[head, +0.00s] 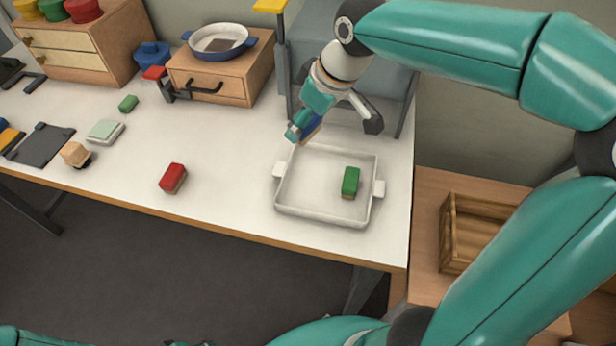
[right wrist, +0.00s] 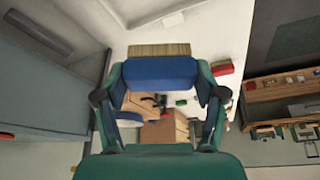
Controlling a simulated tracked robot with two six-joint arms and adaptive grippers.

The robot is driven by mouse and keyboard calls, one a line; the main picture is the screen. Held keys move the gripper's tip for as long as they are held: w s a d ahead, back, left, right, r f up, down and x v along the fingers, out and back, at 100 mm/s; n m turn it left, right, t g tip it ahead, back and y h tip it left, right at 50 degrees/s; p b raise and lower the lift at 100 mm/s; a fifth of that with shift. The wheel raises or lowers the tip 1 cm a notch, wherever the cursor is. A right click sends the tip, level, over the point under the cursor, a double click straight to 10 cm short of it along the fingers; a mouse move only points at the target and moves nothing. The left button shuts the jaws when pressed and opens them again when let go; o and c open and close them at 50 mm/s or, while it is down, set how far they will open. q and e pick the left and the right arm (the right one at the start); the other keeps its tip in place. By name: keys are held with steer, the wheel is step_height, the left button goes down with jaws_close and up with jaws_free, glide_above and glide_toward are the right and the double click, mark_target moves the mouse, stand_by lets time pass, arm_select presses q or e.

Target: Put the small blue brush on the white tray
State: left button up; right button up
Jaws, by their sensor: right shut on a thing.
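My right gripper (head: 308,128) is shut on the small blue brush (head: 313,130), above the table just behind the white tray's back edge. In the right wrist view the blue brush (right wrist: 160,72) lies across between the two fingers, its tan bristles pointing away from the palm. The white tray (head: 305,195) sits near the table's right end, with a handle on each side. A green brush (head: 350,182) lies in its right part, and the left part is bare. My left gripper is not in view.
A red brush (head: 172,178) lies left of the tray. A smaller green brush (head: 128,103) and a pale green block (head: 105,131) lie further left. A wooden drawer box (head: 220,85) with a blue pan (head: 218,42) stands at the back. A wooden crate (head: 458,240) is at the right.

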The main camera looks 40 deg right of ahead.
step_height(320, 180, down, 15)
steer(key=shift+b, duration=0.95)
steer(key=shift+f, duration=0.1)
steer(key=o, duration=1.1)
steer(key=shift+r, duration=0.2)
steer(key=p+v, duration=0.1)
steer(key=v, duration=1.1)
steer(key=shift+p, duration=0.3)
